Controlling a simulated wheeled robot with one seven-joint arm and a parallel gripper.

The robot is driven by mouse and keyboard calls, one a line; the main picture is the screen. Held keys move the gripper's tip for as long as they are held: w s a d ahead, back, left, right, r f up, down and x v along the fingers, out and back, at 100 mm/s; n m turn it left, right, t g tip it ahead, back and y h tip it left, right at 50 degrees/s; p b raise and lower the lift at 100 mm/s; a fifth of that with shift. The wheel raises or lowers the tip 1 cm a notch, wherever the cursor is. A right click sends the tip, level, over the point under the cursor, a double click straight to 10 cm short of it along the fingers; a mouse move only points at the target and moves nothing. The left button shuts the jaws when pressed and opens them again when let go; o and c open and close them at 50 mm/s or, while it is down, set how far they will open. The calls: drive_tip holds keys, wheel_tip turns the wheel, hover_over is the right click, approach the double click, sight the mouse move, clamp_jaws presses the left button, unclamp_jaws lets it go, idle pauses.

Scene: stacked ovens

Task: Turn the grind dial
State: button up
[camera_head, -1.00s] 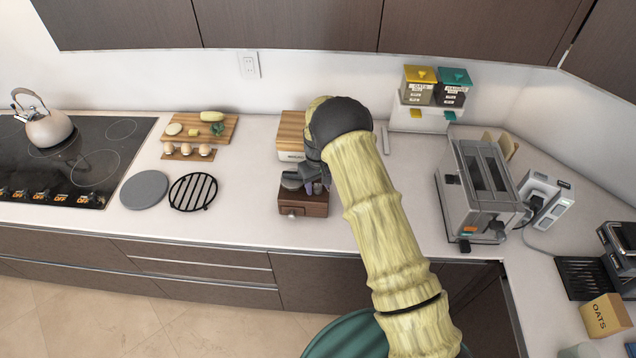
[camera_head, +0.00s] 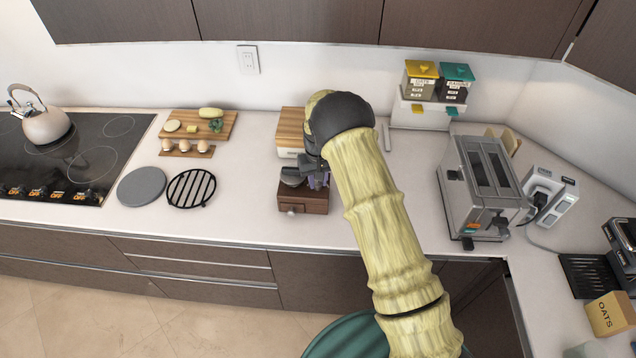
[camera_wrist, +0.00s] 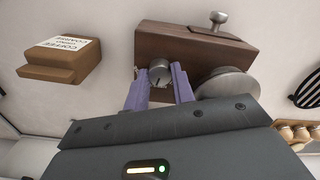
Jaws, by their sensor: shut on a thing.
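The coffee grinder, a brown wooden box with metal parts, stands on the counter below my gripper in the head view (camera_head: 303,201); it fills the top of the wrist view (camera_wrist: 188,48). The grind dial, a small silver knob (camera_wrist: 159,72) with a dark mark, is on the grinder's side. My gripper (camera_wrist: 159,84) has its purple fingers on either side of the dial and is shut on it. In the head view my gripper (camera_head: 317,181) is small and partly behind my arm, and the dial cannot be made out.
A wooden block with a label reading coffee grind coarse (camera_wrist: 62,58) lies beside the grinder. The grinder's round metal bowl (camera_wrist: 228,84) is close to the right finger. A black trivet (camera_head: 191,189) is left of the grinder; a toaster (camera_head: 484,187) stands to the right.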

drive_tip(key=m+b, duration=0.2)
drive_tip(key=m, duration=0.2)
drive_tip(key=shift+f+b, duration=0.1)
drive_tip(key=shift+b, duration=0.3)
drive_tip(key=m+b, duration=0.1)
drive_tip(key=m, duration=0.4)
drive_tip(key=shift+m, duration=0.3)
drive_tip(key=o, duration=1)
drive_tip(key=shift+r, duration=0.2)
